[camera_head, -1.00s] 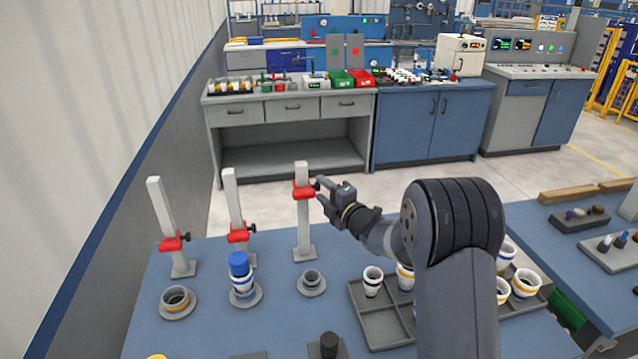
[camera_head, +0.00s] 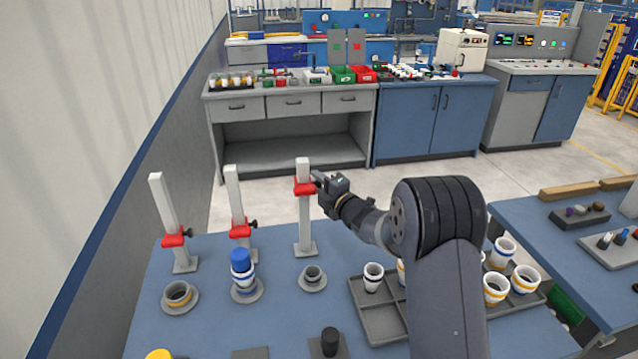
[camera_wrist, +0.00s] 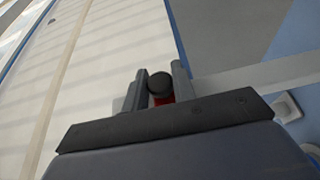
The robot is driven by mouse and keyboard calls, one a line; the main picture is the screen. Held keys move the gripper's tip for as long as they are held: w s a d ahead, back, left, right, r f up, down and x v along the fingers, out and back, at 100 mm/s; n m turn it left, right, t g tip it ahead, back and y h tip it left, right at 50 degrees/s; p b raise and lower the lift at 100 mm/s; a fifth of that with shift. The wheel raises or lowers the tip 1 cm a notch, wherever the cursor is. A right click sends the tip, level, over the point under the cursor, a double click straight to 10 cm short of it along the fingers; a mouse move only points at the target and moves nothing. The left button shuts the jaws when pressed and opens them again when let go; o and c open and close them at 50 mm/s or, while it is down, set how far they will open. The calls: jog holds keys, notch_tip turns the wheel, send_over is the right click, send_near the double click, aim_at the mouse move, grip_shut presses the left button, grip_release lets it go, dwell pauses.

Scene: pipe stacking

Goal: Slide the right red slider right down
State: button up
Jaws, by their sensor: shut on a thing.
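The right red slider (camera_head: 304,187) sits high on the right grey post (camera_head: 305,225), a little below its top. My gripper (camera_head: 317,179) is at the slider's right side. In the wrist view my gripper (camera_wrist: 160,84) has one finger on each side of the slider's black knob (camera_wrist: 160,83) and is shut on it. A bit of the red slider (camera_wrist: 164,100) shows below the knob, and the post (camera_wrist: 255,78) runs off to the right. In the head view my gripper hides the knob.
Two other posts on the left have red sliders (camera_head: 174,240) (camera_head: 240,231) set low. Below the posts, a stacked blue and white pipe (camera_head: 242,272) and round holders (camera_head: 313,279) stand on the blue table. A grey tray (camera_head: 378,325) with cups lies to the right.

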grip_shut()
notch_tip(320, 180, down, 9)
jog(key=b, duration=0.6)
jog(key=shift+r, duration=0.2)
jog(key=o, duration=0.7)
grip_release()
jog(key=shift+r, duration=0.2)
jog(key=b+v, duration=0.1)
jog(key=v, duration=1)
jog(key=shift+w+b, duration=0.1)
jog(key=shift+b, duration=0.3)
